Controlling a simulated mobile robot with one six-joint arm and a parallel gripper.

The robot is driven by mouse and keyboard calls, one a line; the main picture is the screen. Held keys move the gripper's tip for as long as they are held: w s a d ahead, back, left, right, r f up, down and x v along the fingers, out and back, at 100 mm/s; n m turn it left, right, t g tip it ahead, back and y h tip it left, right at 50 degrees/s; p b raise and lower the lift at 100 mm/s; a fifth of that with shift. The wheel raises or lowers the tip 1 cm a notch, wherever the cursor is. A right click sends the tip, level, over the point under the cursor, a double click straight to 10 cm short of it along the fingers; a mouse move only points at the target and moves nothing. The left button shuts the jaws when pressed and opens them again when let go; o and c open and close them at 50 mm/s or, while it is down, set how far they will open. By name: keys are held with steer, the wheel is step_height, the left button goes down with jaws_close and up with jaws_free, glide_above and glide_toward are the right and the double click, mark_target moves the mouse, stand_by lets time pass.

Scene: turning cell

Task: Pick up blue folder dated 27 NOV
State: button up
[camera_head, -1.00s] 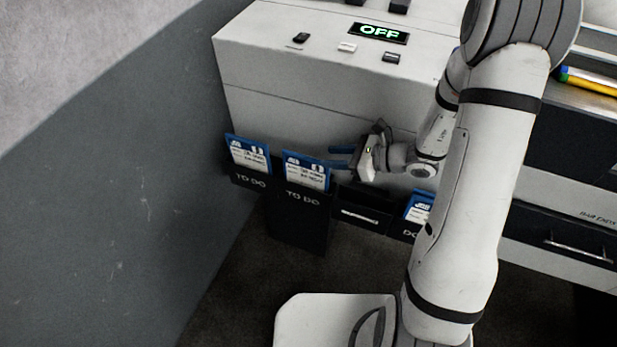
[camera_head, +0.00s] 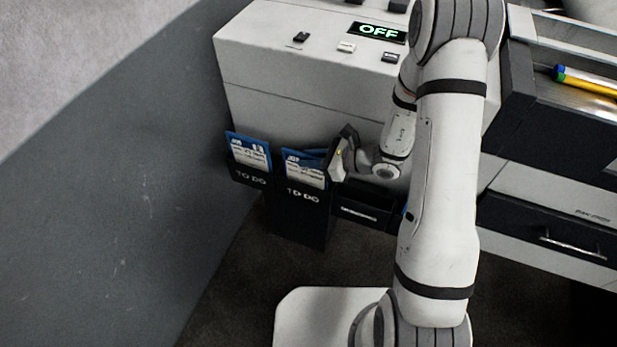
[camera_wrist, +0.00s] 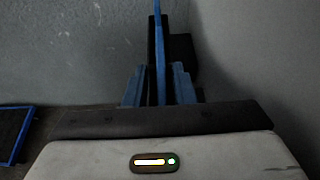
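Two blue folders with white labels stand in black "TO DO" holders on the side of the white machine in the head view: a left folder (camera_head: 249,151) and a right folder (camera_head: 303,170). Their dates are too blurred to read. My gripper (camera_head: 319,157) is at the upper right edge of the right folder. In the wrist view, a thin blue folder edge (camera_wrist: 159,45) rises between the blue fingers of my gripper (camera_wrist: 159,88). The fingers stand apart with a gap on each side of it, so my gripper is open around the folder.
The left holder (camera_head: 249,175) stands close to the grey wall (camera_head: 120,190). A lower black holder (camera_head: 362,213) is right of the right "TO DO" holder (camera_head: 302,215). The machine top (camera_head: 270,40) carries switches and a lit "OFF" display (camera_head: 379,32). A drawer (camera_head: 550,232) is at right.

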jaws_close()
steer(key=shift+r, duration=0.1)
stand_by(0.4)
